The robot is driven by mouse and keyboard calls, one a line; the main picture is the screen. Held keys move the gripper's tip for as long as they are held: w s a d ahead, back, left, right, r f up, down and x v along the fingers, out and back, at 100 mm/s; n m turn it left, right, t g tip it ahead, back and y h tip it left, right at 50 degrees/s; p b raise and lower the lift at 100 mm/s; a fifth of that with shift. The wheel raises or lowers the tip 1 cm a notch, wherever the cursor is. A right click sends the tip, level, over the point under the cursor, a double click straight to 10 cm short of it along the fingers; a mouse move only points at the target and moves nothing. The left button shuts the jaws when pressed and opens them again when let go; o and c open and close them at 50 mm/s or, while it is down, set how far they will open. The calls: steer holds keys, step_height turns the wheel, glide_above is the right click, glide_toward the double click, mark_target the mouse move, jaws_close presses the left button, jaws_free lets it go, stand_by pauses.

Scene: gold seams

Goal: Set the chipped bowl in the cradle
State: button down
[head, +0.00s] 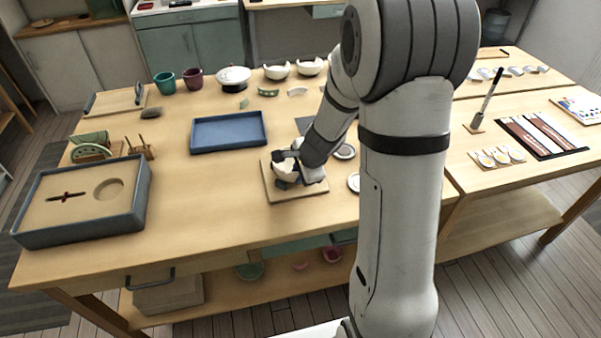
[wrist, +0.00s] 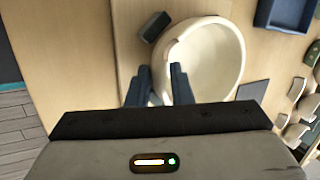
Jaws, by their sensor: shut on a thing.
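The white bowl (head: 284,170) is at the wooden board of the cradle (head: 296,195) in the middle of the table. In the wrist view the bowl (wrist: 208,58) shows its pale inside and round rim, with a dark cradle block (wrist: 152,27) close beside it. My gripper (wrist: 160,78) is shut on the near-left rim of the bowl, one finger to each side of the wall. In the head view my gripper (head: 290,160) hides part of the bowl. I cannot tell whether the bowl rests on the cradle or hangs just above it.
A blue tray (head: 229,133) lies behind and left of the cradle. A box with a round hollow (head: 82,225) stands at the left front. Small white dishes (head: 345,152) lie to the right. More bowls (head: 277,71) stand along the back. The table front is clear.

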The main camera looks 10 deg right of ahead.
steer(key=c, duration=0.7)
jaws_free()
stand_by(0.4)
steer(key=shift+r+p, duration=2.8)
steer(key=shift+r, duration=0.2)
